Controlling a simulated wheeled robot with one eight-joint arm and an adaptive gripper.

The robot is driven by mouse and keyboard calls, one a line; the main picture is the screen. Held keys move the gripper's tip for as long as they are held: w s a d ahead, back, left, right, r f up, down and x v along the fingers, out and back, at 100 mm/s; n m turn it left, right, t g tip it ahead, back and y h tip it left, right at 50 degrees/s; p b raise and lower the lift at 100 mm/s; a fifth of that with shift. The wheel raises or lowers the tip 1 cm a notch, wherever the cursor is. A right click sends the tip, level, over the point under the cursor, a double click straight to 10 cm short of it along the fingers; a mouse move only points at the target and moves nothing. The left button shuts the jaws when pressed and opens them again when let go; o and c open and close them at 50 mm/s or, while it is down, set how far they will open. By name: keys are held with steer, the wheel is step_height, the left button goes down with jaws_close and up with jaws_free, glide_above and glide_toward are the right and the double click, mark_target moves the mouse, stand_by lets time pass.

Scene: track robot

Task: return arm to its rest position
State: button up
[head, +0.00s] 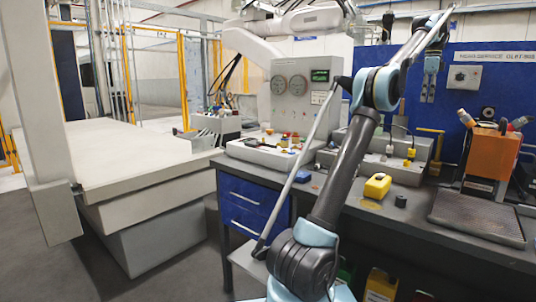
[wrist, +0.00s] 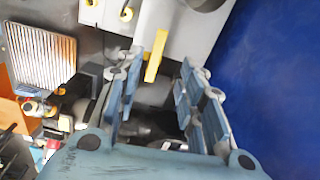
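My arm (head: 345,170) rises from the bottom of the head view and bends at an elbow high over the bench. My gripper (head: 427,98) hangs with its fingers downward before the blue back panel. It is small in the head view. In the wrist view, my gripper (wrist: 173,54) has its two fingers apart, with a clear gap between them and nothing held.
The grey workbench (head: 352,214) carries a yellow box (head: 377,186), a dark ribbed mat (head: 477,216) and an orange unit (head: 491,155). A gauge console (head: 290,92) stands behind. The blue panel (head: 497,80) is close; it fills the right of the wrist view (wrist: 275,75).

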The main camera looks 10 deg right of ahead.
steer(key=w+a+n, duration=0.3)
steer(key=a, duration=0.7)
steer(key=w+a+n, duration=0.4)
steer(key=a, duration=0.7)
steer(key=s+a+f+n+t, duration=0.1)
steer(key=s+a+f+n, duration=0.2)
steer(key=a, duration=0.8)
steer(key=s+a+f+n, duration=0.1)
steer(key=a+f+n, duration=0.35)
steer(key=a, duration=0.55)
steer(key=s+a+f+n, duration=0.6)
steer(key=s+a+f, duration=0.5)
steer(key=a+f, duration=0.45)
steer(key=s+a+f+n, duration=0.3)
steer(key=s+f, duration=0.4)
steer(key=f, duration=0.3)
steer(key=s+a+f+n+t, duration=0.1)
steer(key=s+a+f+n, duration=0.3)
steer(key=f, duration=0.6)
steer(key=s+a, duration=0.2)
steer(key=s, duration=0.1)
steer(key=shift+s, duration=0.2)
